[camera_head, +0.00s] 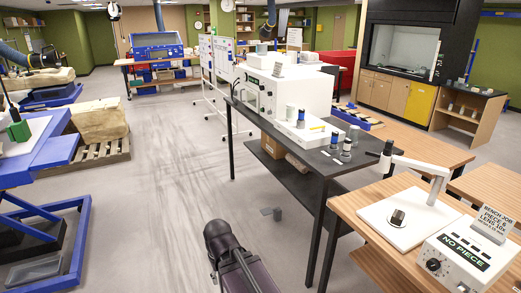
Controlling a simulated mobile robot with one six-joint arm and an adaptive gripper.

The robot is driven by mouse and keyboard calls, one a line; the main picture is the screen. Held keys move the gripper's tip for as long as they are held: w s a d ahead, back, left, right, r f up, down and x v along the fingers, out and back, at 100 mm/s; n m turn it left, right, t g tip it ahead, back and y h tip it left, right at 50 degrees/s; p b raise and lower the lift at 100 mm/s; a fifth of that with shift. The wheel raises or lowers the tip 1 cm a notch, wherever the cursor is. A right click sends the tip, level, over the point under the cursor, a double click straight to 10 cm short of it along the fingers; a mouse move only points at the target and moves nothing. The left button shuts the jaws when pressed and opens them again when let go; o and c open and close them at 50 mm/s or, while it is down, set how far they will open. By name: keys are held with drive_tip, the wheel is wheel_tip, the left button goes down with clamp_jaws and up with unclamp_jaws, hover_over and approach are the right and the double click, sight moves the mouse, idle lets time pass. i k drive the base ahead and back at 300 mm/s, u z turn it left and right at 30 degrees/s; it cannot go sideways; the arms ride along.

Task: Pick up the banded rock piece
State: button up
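I cannot make out a piece with clear banding in this view. A dark part of my arm shows at the bottom centre; my gripper is not visible.
The dark table (325,163) holds white equipment and several small cylinders. The wooden bench (350,205) stands at right, with a sign (492,222) about a bench job. Blue-framed stands and a pallet (100,152) with a block are at left. The floor (170,190) between is open.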

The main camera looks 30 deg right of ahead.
sight(398, 216)
drive_tip(key=z, duration=0.05)
drive_tip(key=i, duration=1.8)
drive_tip(key=z, duration=1.55)
drive_tip(key=k, duration=0.3)
drive_tip(key=z, duration=0.45)
